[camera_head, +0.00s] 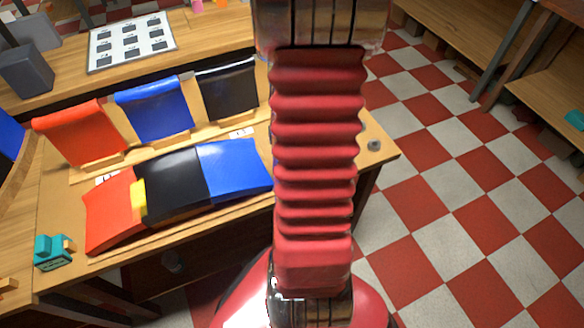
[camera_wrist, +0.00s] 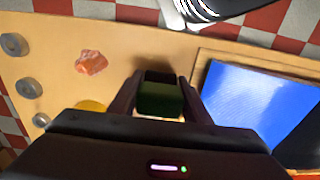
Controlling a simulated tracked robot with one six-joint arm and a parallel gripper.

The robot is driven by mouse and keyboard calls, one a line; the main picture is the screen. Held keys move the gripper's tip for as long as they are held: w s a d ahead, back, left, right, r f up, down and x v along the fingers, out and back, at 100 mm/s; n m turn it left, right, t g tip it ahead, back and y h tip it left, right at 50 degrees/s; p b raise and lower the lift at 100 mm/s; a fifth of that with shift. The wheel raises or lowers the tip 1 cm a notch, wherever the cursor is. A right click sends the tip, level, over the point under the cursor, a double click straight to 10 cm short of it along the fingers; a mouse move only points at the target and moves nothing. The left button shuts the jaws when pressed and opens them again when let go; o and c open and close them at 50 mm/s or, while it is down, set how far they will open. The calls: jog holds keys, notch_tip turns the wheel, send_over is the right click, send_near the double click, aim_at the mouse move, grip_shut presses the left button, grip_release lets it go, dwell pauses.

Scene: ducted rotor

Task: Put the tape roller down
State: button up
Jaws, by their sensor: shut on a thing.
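My gripper (camera_wrist: 160,84) is shut on a dark green block-like thing, which I take to be the tape roller (camera_wrist: 160,100). It sits between the two dark fingers, above the wooden table (camera_wrist: 60,30). I cannot tell whether its underside touches the table. In the head view, my red arm hides the gripper and the tape roller.
A blue panel (camera_wrist: 255,105) lies right of the gripper. An orange-red lump (camera_wrist: 91,62), a yellow thing (camera_wrist: 92,105) and grey round pieces (camera_wrist: 28,87) lie to its left. Red (camera_head: 110,212), black and blue sloped panels fill the table's middle. A teal object (camera_head: 52,252) stands front left.

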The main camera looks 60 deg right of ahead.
jog(key=shift+f, duration=2.1)
jog(key=o, duration=1.2)
jog(key=shift+r, duration=6.05)
